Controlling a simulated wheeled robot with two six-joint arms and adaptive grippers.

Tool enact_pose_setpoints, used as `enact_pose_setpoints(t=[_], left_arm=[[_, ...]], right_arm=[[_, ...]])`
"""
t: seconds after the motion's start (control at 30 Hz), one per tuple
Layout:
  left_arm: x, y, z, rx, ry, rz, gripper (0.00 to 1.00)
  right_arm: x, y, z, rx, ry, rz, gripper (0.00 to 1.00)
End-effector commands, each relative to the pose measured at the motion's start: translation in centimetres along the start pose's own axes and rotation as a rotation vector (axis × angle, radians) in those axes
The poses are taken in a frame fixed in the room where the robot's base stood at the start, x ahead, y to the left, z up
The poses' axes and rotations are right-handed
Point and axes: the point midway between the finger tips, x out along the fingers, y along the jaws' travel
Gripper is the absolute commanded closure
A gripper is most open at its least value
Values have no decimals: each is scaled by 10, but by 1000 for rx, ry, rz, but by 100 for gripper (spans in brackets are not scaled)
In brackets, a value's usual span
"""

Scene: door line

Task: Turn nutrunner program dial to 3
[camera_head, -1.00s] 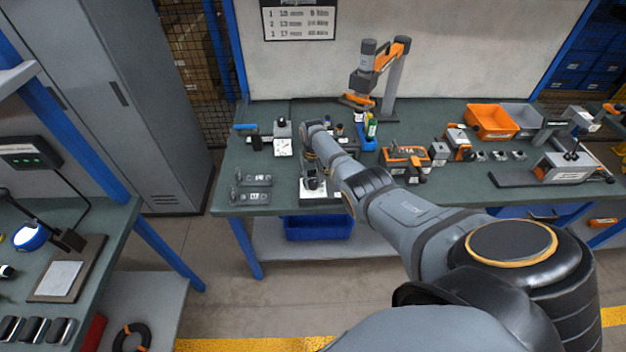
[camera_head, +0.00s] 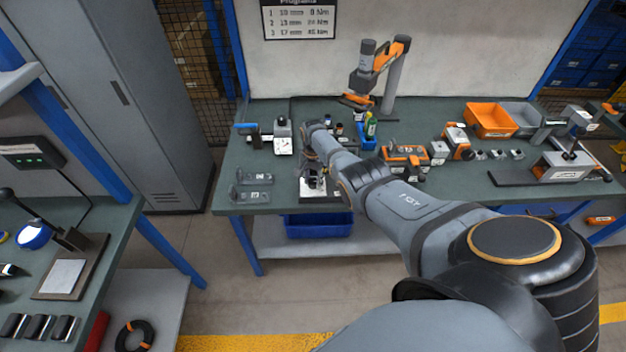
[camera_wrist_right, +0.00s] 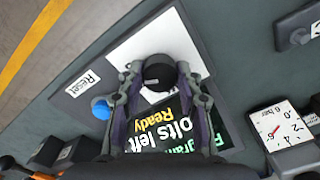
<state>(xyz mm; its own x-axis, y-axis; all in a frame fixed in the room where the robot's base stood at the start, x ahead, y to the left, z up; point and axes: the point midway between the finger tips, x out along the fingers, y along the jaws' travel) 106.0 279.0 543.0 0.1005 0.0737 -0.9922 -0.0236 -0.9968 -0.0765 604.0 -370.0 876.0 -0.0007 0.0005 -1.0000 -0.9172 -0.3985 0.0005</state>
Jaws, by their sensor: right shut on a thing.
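The nutrunner controller's black round dial (camera_wrist_right: 159,72) sits on a white panel (camera_wrist_right: 150,44) in the right wrist view. My right gripper (camera_wrist_right: 157,80) is shut on the dial, one finger on each side. Below the dial a dark screen (camera_wrist_right: 150,138) shows "Bolts left" and "Ready" in part; my fingers hide some of its text. In the head view the controller (camera_head: 320,190) stands at the bench's front edge, with my right gripper (camera_head: 315,180) over it. The dial's pointer and numbers cannot be read. My left gripper is not in view.
A blue button (camera_wrist_right: 101,109) labelled Reset is close beside my gripper. A pressure gauge (camera_wrist_right: 287,125) stands to the right in the wrist view. A program chart (camera_head: 298,20) hangs on the back wall.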

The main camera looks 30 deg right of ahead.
Motion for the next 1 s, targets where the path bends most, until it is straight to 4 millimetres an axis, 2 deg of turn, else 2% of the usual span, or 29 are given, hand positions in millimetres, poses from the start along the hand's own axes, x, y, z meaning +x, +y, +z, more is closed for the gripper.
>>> enact_pose_setpoints(t=[0.3,0.73,0.77,0.9,1.0], left_arm=[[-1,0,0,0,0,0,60],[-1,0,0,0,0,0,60],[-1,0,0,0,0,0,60],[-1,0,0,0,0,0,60],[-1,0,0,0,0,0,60]], right_arm=[[-1,-1,-1,77,2,-2,96],[-1,-1,-1,87,2,-2,96],[-1,-1,-1,87,2,-2,64],[-1,-1,-1,86,2,-2,45],[-1,0,0,86,1,-1,42]])
